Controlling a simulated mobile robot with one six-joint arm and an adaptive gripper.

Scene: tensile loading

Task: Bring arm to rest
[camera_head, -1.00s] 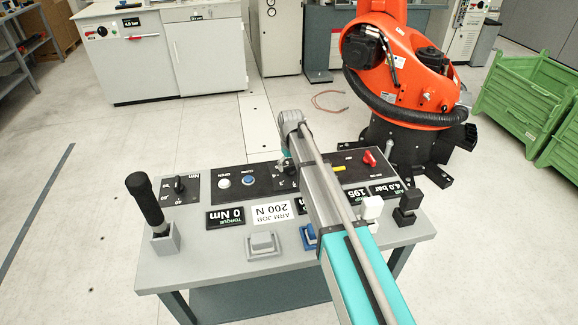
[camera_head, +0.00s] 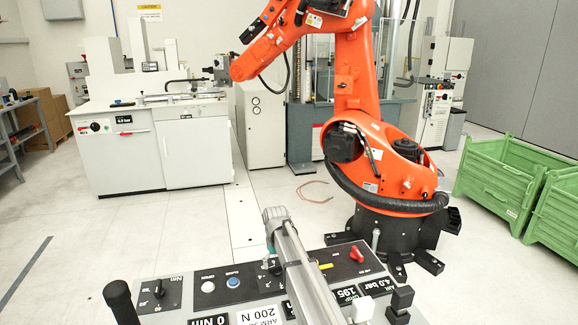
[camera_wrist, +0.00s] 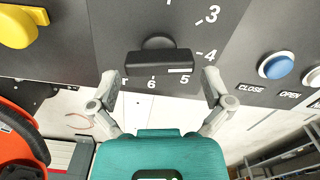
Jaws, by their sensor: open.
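My arm reaches over the control console (camera_head: 150,265), and my gripper (camera_head: 271,252) points down at a dial near its middle. In the wrist view, my gripper (camera_wrist: 160,80) is open, with one grey finger on each side of a black bar-shaped dial knob (camera_wrist: 158,62). The bar is not clamped; I cannot tell how far the fingertips are above the panel. A printed scale with numbers surrounds the knob. In the head view the dial is partly hidden by my arm.
A blue button (camera_wrist: 276,66) marked CLOSE lies right of the dial. A yellow knob (camera_wrist: 18,28) is at left. A black joystick (camera_head: 120,300) stands on the console's left. A large orange robot (camera_head: 355,100) stands behind the console.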

